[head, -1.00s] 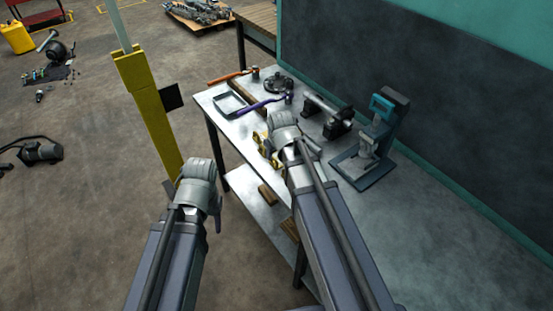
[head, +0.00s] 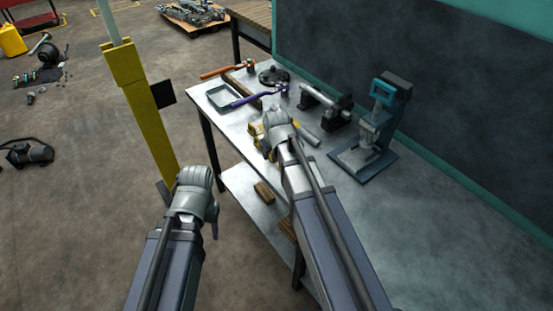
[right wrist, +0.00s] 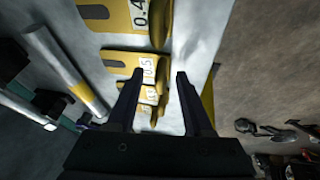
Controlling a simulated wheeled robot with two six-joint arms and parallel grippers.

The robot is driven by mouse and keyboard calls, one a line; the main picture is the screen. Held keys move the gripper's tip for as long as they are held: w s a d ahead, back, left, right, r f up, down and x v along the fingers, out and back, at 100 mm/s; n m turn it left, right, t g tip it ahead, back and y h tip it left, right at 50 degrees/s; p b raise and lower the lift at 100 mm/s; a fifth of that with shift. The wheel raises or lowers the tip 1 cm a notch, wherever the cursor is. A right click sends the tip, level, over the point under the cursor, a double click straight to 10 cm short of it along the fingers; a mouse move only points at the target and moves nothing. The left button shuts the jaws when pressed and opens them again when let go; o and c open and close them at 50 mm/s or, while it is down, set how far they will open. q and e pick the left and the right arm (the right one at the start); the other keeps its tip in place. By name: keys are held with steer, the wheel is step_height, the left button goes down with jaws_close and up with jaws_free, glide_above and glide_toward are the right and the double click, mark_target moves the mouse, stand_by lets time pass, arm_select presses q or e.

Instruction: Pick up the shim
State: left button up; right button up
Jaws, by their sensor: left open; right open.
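Several yellow slotted shims with white number labels lie on the metal bench in the right wrist view. One, marked 0.4 (right wrist: 118,14), is at the top. Another, marked 0.5 (right wrist: 118,60), is below it, with smaller yellow plates further down. My right gripper (right wrist: 160,76) is open and empty. Its left fingertip overlaps the 0.5 shim in the picture, and that shim's labelled end shows between the fingers; contact cannot be told. In the head view my right gripper (head: 270,138) is over the bench and partly hides the yellow pieces (head: 290,128). My left gripper (head: 205,185) is open, off the bench's left side.
The bench (head: 228,133) also carries a grey tray (head: 222,97), orange and purple-handled hammers, a black cylindrical fixture (head: 325,103) and a teal press (head: 375,125). A yellow post (head: 150,125) stands left. A silver bar (right wrist: 60,70) lies beside the shims.

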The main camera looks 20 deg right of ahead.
steer(key=shift+c, duration=0.2)
jaws_close()
stand_by(0.6)
step_height(320, 180, up, 10)
steer(key=p, duration=1)
steer(key=shift+a, duration=0.1)
